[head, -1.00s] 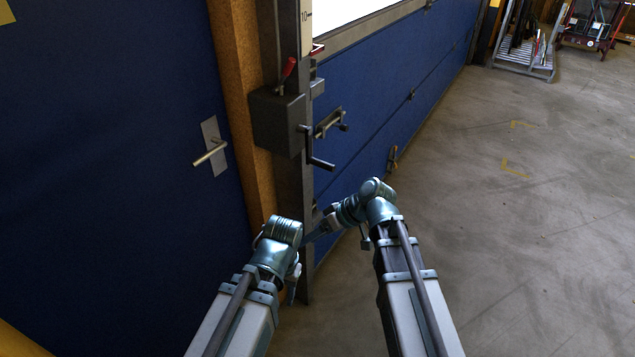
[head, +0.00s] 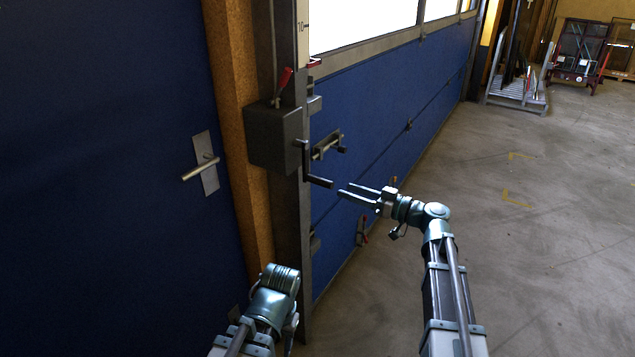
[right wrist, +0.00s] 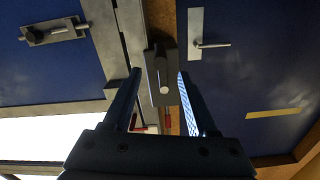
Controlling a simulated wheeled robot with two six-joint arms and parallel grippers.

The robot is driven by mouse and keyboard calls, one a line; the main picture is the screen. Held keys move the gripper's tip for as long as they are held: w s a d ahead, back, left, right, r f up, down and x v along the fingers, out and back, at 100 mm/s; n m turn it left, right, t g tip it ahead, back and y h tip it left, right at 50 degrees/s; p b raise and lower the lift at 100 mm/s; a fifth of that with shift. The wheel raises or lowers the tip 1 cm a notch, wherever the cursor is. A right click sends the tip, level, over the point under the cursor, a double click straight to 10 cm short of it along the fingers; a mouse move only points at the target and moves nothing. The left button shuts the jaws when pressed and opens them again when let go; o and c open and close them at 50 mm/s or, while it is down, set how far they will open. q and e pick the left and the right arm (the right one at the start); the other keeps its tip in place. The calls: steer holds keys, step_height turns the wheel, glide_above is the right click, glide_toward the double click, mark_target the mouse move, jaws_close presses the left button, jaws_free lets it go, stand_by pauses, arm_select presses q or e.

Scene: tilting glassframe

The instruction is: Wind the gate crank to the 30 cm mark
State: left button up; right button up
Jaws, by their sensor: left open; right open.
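The gate crank (head: 304,160) is a dark bent arm on the right side of a grey box (head: 272,135) on the gate post. Its arm hangs down and its handle (head: 320,182) sticks out toward the right. My right gripper (head: 346,189) is open and empty, its fingertips just right of the handle's end, apart from it. In the right wrist view the handle (right wrist: 162,75) shows between the open fingers (right wrist: 160,80). A pale scale (head: 303,35) on the post shows a 10 mark. My left gripper (head: 291,325) is low by the post, its fingers mostly hidden.
A red lever (head: 284,80) rises from the box. The blue gate (head: 380,125) carries a latch (head: 328,145). A blue door (head: 110,150) with a handle (head: 202,168) is at left. Racks (head: 518,95) stand far back. The concrete floor (head: 540,250) at right is clear.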

mark_target(308, 177)
steer(key=x, duration=1.1)
jaws_close()
stand_by(1.2)
